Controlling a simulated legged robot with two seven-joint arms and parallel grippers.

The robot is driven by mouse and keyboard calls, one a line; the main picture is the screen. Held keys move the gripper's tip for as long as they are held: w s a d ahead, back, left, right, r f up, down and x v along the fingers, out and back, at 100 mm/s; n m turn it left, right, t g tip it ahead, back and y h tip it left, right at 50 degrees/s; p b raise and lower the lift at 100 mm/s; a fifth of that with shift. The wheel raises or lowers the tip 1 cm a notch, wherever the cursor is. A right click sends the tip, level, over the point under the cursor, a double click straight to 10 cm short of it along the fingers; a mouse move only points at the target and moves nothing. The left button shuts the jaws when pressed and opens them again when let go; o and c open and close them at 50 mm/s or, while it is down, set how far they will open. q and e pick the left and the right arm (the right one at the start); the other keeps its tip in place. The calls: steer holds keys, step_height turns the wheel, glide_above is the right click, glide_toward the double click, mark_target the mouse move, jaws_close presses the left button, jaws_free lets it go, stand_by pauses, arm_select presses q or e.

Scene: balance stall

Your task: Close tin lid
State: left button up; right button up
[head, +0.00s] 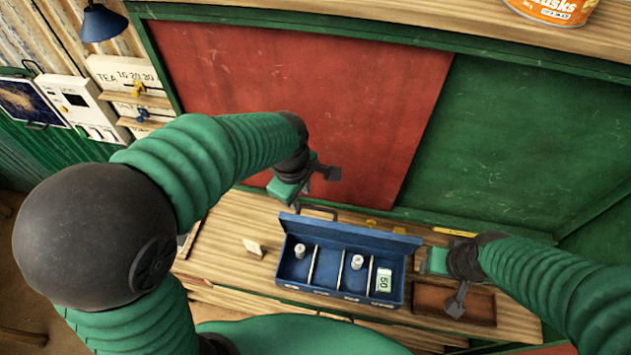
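The blue tin (335,292) stands on the wooden counter with its front toward me. Its inside is split into several compartments. Its blue lid (350,235) is open, raised along the back edge. White rolls or coins lie in some compartments, and a green-and-white piece marked 50 (384,280) is in the right one. My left gripper (316,184) hangs above and behind the lid's left part, apart from it, with its dark fingers spread and nothing between them. My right gripper (452,284) is just right of the tin, low over the counter; its fingers are partly hidden.
A brown wooden tray (480,305) lies right of the tin, under my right gripper. A red and green panel (300,90) rises behind the counter. An orange can (555,8) is on the shelf above.

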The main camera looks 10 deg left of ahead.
arm_select(q)
steer(key=w+d+r+n+p, duration=0.2)
steer(key=w+d+r+n, duration=0.15)
steer(key=r, duration=0.25)
glide_toward(313, 207)
steer(key=a, duration=0.1)
steer(key=shift+n, duration=0.25)
steer(key=f, duration=0.2)
steer(key=w+d+f+p, duration=0.1)
steer(key=f, duration=0.4)
steer(key=shift+w+d+f+p, duration=0.2)
steer(key=shift+d+p, duration=0.1)
steer(key=shift+d, duration=0.1)
steer(key=shift+s+d+f, duration=0.1)
steer(key=shift+d+f, duration=0.1)
steer(key=shift+d, duration=0.05)
steer(key=shift+a, duration=0.45)
steer(key=shift+a+f, duration=0.1)
steer(key=shift+a, duration=0.45)
jaws_close()
steer(key=shift+d, duration=0.4)
arm_select(e)
step_height(313, 207, up, 6)
steer(key=w, duration=0.1)
